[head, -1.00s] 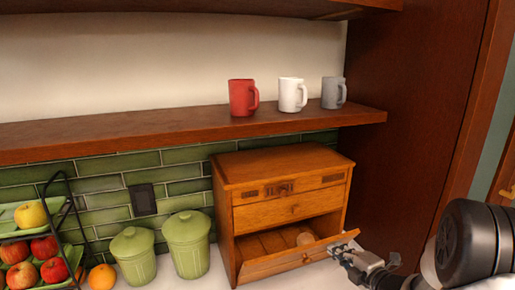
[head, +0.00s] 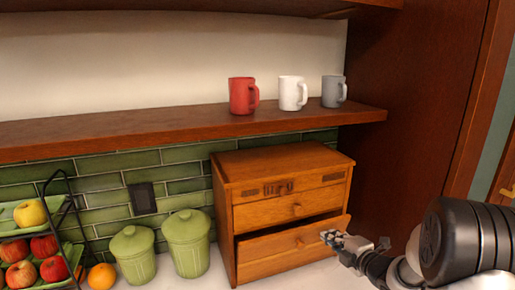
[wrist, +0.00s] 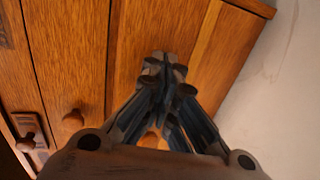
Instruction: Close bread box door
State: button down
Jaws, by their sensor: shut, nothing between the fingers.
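The wooden bread box (head: 285,166) stands on the counter against the green tiles. Its lower door (head: 285,252) is nearly upright, with a dark gap along its top edge, so it is still partly open. My gripper (head: 331,238) is shut and empty, at the right part of the door's front. In the wrist view my gripper (wrist: 165,65) overlaps the door face; whether it touches cannot be told for sure.
Two green canisters (head: 187,243) stand left of the bread box, beside a fruit rack (head: 60,232). A shelf (head: 200,130) with three mugs hangs above. A tall dark wood panel (head: 405,110) rises at the right.

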aim_at(325, 228)
jog(key=shift+w+a+r+b, duration=0.1)
jog(key=shift+w+a+b, duration=0.2)
jog(key=shift+w, duration=0.6)
jog(key=shift+w+a+r+b, duration=0.15)
jog(key=shift+w+a, duration=0.25)
jog(key=shift+w, duration=0.5)
jog(key=s+d+b, duration=0.1)
jog(key=s+d, duration=0.1)
jog(key=s, duration=0.4)
jog(key=shift+s+d+r, duration=0.25)
jog(key=shift+s+r, duration=0.05)
jog(key=shift+r, duration=0.15)
